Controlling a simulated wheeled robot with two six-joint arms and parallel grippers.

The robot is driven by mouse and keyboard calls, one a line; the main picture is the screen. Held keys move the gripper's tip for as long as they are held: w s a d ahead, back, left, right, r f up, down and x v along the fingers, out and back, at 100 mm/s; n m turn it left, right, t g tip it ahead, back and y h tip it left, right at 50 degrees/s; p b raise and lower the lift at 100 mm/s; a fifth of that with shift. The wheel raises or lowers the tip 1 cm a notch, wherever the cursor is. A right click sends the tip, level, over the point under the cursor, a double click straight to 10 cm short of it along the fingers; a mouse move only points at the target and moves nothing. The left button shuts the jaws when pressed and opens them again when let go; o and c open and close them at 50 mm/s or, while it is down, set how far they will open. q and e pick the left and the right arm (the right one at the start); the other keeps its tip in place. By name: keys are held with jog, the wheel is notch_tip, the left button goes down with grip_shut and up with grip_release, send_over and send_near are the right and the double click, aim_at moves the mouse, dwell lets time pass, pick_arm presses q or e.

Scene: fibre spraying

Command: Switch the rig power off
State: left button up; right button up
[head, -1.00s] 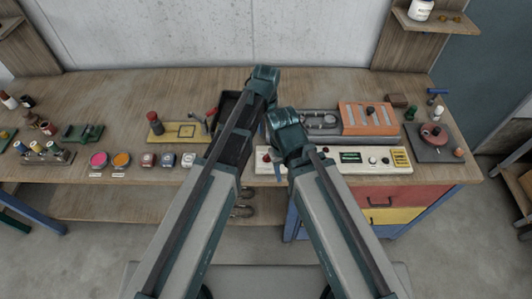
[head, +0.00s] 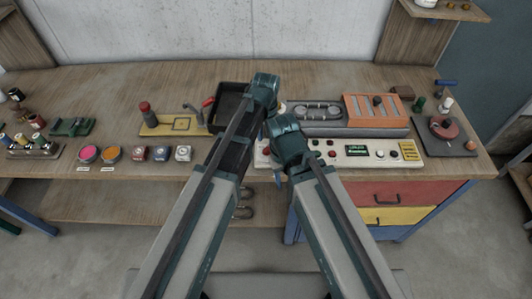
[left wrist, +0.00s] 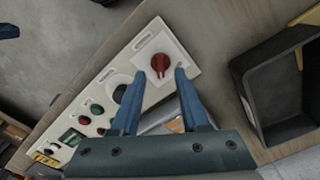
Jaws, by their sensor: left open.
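The white control panel (head: 343,160) runs along the bench front, partly hidden by my arms in the head view. In the left wrist view, a red rotary knob (left wrist: 161,63) sits on a white plate at one end of the panel (left wrist: 129,72). My left gripper (left wrist: 167,73) is open, its two blue fingertips pointing at the knob with the knob between their lines. I cannot tell whether they touch it. My right gripper is not visible; its fingers are hidden in the head view.
A black tray (head: 226,111) stands behind the panel's left end; it also shows in the wrist view (left wrist: 247,104). An orange rack (head: 371,111) stands behind the panel. Paint pots (head: 110,154) and small boxed buttons (head: 161,153) line the bench's left front.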

aim_at(266, 149)
pick_arm(q)
notch_tip(266, 149, down, 5)
jog(key=b, duration=0.4)
grip_shut()
